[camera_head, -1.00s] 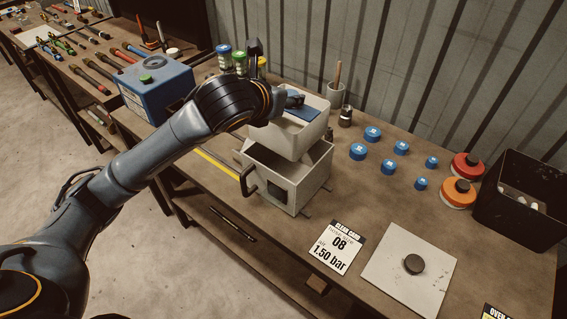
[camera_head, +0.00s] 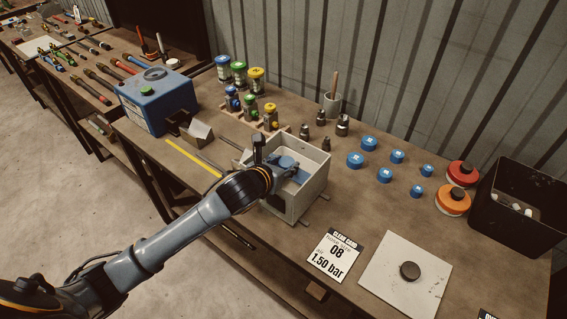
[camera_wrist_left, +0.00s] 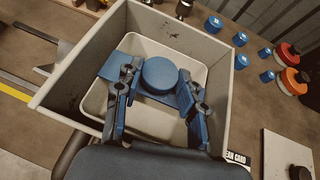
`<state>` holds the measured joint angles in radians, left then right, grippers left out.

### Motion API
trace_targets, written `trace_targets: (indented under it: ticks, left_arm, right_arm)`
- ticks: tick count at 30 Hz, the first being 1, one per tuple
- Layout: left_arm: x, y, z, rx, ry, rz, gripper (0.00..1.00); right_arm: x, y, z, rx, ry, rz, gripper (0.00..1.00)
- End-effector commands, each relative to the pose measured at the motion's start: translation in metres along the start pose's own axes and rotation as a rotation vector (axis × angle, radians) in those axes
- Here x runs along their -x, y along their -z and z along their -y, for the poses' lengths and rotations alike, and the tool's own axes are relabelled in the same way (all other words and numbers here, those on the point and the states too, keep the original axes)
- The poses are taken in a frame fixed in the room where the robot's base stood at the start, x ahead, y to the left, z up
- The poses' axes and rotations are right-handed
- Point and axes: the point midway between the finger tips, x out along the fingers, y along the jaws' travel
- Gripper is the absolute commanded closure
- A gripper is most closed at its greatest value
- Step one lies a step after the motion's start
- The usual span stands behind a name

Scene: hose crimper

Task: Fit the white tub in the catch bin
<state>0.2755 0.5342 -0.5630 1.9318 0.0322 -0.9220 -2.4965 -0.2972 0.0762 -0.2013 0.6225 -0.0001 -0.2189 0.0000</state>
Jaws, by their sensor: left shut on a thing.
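The catch bin (camera_head: 291,205) is a pale grey open box on the bench. It also shows in the left wrist view (camera_wrist_left: 213,113), where its walls surround the white tub (camera_wrist_left: 150,121). The tub is inside the bin, its rim below the bin's upper edges. A blue bar with a round blue disc (camera_wrist_left: 159,75) spans the tub. My left gripper (camera_head: 287,166) reaches down into the bin, and its fingers are shut on the tub's blue bar, either side of the disc. I cannot tell whether the tub rests on the bin's floor. My right gripper is not in view.
Small metal fittings (camera_head: 342,124) and colour-capped bottles (camera_head: 239,71) stand behind the bin. A blue box (camera_head: 155,100) stands to the left. Blue caps (camera_head: 368,143), red and orange discs (camera_head: 453,200) and a black bin (camera_head: 520,205) lie right. A clean card (camera_head: 335,255) lies in front.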

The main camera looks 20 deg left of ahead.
Motion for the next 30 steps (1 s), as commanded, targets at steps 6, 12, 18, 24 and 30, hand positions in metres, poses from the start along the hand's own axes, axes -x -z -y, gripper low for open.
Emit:
trace_targets:
  ticks: [6, 12, 18, 24, 30]
  left_arm:
    - [0.000, 0.000, 0.000, 0.000, 0.000, 0.002, 1.00]
    - [-0.002, 0.003, 0.000, 0.000, 0.000, 0.000, 0.48]
    - [-0.002, 0.003, 0.000, 0.000, 0.000, 0.000, 0.38]
    - [0.000, 0.000, 0.000, 0.001, 0.001, 0.001, 0.38]
    - [0.020, 0.001, 0.000, -0.003, 0.001, 0.003, 0.38]
  right_arm:
    - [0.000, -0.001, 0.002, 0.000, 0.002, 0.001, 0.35]
    - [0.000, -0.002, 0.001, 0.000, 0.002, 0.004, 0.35]
    - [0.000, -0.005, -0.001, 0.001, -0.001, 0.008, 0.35]
    - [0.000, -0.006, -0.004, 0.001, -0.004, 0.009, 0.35]
    - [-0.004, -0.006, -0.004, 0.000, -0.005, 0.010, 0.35]
